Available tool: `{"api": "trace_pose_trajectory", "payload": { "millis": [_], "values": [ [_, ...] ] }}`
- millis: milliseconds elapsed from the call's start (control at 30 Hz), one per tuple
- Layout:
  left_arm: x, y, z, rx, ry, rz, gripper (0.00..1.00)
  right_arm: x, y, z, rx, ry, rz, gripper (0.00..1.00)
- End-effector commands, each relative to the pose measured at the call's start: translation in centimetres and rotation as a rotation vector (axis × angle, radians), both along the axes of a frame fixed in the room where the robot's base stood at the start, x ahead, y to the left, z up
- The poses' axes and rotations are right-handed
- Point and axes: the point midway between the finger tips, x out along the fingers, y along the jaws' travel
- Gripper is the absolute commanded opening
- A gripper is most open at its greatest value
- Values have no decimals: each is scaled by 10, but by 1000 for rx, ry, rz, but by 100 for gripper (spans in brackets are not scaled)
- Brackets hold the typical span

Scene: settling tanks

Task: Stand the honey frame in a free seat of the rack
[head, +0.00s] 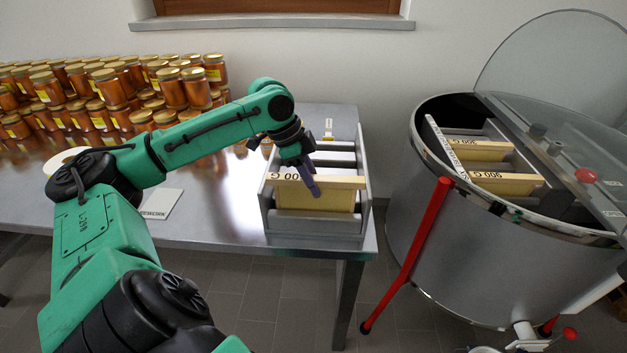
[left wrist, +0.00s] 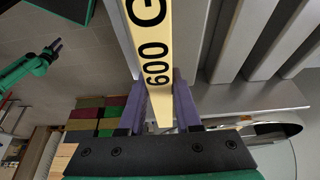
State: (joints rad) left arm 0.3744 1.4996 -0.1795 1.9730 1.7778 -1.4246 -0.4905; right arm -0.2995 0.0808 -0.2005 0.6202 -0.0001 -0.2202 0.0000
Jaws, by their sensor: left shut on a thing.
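My left gripper (head: 308,180) is shut on the top bar of a honey frame (head: 315,199), a pale wooden frame with yellow comb. The left wrist view shows its "600 G" label (left wrist: 155,60) on the bar between the purple fingers (left wrist: 158,105). The frame is upright at the near end of the grey rack (head: 315,225), its bar lying across the rack's width. I cannot tell whether it rests in a seat or hangs just above. My right gripper (left wrist: 56,46) shows small in the left wrist view.
The rack stands at the right end of a metal table (head: 225,215). Many honey jars (head: 110,90) fill the table's back left. A white card (head: 160,204) lies left of the rack. A steel drum (head: 455,260) with two frames (head: 505,183) inside stands at the right.

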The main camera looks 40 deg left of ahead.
Motion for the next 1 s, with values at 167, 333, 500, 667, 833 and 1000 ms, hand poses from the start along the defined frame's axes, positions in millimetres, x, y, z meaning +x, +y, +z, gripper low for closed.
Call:
{"api": "trace_pose_trajectory", "payload": {
  "millis": [167,333,500,667,833,1000],
  "values": [
    [1,0,2,0,-4,0,0,0,0,0,0,0,0,50],
    [1,0,2,0,-4,0,0,0,0,0,0,0,0,50],
    [1,0,1,0,-4,0,0,0,0,0,0,0,-1,50],
    [0,0,0,1,-3,0,0,0,0,0,0,0,-1,50],
    [0,0,-2,1,-3,0,0,0,0,-1,0,0,-1,50],
    [0,0,-2,1,-2,0,67,0,0,-1,0,0,-1,50]
  ]
}}
